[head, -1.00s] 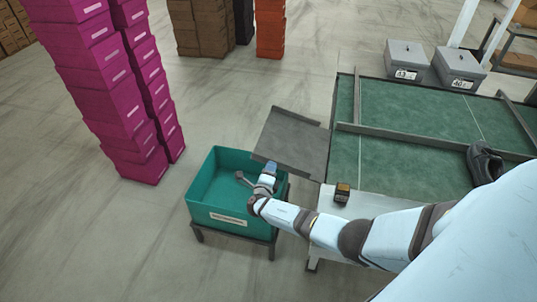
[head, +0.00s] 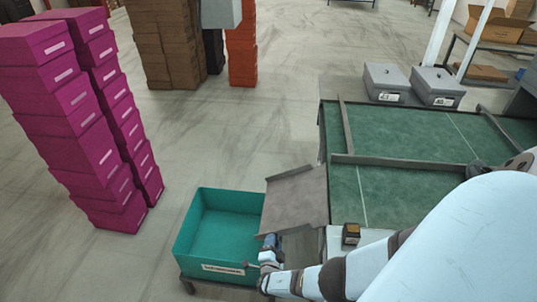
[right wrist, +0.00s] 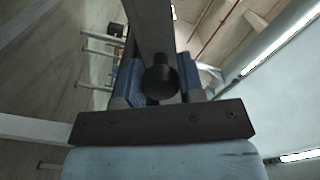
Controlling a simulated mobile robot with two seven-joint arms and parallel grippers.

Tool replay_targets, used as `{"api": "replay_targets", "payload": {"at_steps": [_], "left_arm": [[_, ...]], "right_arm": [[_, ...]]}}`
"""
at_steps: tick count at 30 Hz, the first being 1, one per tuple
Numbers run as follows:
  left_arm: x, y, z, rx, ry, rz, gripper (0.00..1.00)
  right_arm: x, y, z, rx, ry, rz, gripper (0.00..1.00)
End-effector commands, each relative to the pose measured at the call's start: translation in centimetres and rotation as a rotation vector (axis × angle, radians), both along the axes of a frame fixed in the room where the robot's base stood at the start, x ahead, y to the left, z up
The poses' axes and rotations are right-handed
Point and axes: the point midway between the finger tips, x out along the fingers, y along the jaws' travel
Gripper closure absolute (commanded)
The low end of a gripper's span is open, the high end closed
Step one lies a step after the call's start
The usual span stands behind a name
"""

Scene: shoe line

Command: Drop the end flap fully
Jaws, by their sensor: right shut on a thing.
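The end flap (head: 296,198) is a grey plate at the left end of the green-topped table (head: 410,135). It slopes toward the teal bin (head: 186,240), and its outer edge overlaps the bin's right rim in the head view. My right gripper (head: 270,242) is at the flap's near outer corner. In the right wrist view, a dark round knob (right wrist: 160,82) sits between the blue fingers of my right gripper (right wrist: 157,88), with a dark bar behind it. The flap's underside is hidden. My left gripper is out of view.
A small black-and-orange box (head: 351,233) sits on the pale ledge beside the flap. Stacks of magenta boxes (head: 75,120) stand left of the bin. Two grey boxes (head: 437,86) stand at the table's far side. My right arm covers the near right.

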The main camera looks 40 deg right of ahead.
Motion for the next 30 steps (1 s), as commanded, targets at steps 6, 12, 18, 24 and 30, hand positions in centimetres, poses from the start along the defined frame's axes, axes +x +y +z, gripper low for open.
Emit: {"api": "replay_targets", "payload": {"at_steps": [6,12,18,24,30], "left_arm": [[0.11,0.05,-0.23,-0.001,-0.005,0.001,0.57],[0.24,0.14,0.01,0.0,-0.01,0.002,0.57],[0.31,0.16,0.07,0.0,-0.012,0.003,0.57],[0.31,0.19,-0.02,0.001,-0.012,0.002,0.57],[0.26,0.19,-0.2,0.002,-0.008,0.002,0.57]], "right_arm": [[-0.38,-0.41,-0.67,-0.028,0.029,-0.001,1.0],[-0.55,-0.48,-0.8,-0.032,0.036,-0.002,1.0],[-0.65,-0.53,-0.87,-0.031,0.036,-0.002,1.0],[-0.61,-0.46,-0.86,-0.031,0.036,-0.002,0.4],[-0.57,-0.38,-0.83,-0.03,0.035,-0.001,0.4]]}}
